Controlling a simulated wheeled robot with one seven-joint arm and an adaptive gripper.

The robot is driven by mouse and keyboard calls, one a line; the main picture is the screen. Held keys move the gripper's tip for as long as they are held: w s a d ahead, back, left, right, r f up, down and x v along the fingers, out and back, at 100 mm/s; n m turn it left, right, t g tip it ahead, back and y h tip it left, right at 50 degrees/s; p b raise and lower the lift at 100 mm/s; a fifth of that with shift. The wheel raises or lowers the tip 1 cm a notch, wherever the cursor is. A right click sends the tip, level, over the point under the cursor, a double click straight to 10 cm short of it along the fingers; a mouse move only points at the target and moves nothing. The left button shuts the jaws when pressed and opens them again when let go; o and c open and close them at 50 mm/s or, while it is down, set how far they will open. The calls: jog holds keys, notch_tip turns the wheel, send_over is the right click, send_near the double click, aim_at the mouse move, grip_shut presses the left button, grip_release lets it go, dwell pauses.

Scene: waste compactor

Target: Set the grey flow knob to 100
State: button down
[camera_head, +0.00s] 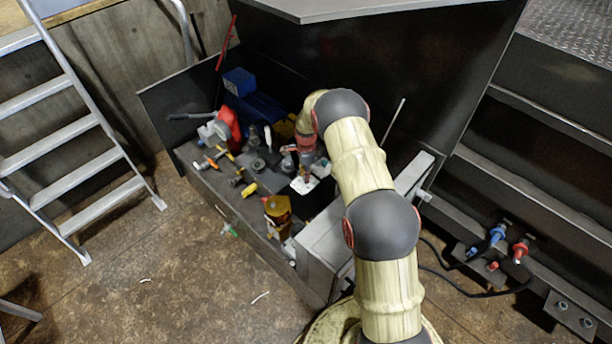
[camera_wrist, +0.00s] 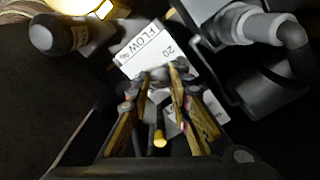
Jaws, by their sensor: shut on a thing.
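The white FLOW label (camera_wrist: 143,52) lies under my fingertips in the wrist view, with the figure 20 readable near its right edge. The rest of its scale is hidden by my gripper. My gripper (camera_wrist: 162,73) is over the label, its two fingers closed on the grey flow knob (camera_wrist: 158,82). The knob is mostly hidden between the fingers, and I cannot read its setting. In the head view my gripper (camera_head: 306,172) reaches down to the white label plate (camera_head: 306,185) on the dark bench.
Tools and fittings crowd the bench (camera_head: 228,199) left of my gripper, including a yellow-handled tool (camera_head: 249,189). A grey pipe fitting (camera_wrist: 262,27) stands close on the right in the wrist view, and a dark-capped cylinder (camera_wrist: 52,35) at upper left. A ladder (camera_head: 70,125) stands far left.

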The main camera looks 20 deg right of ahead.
jog(key=shift+w+r, duration=0.1)
dwell(0.4)
jog(key=c, duration=1.6)
grip_release()
notch_tip(320, 180, up, 12)
jog(key=shift+f, duration=0.1)
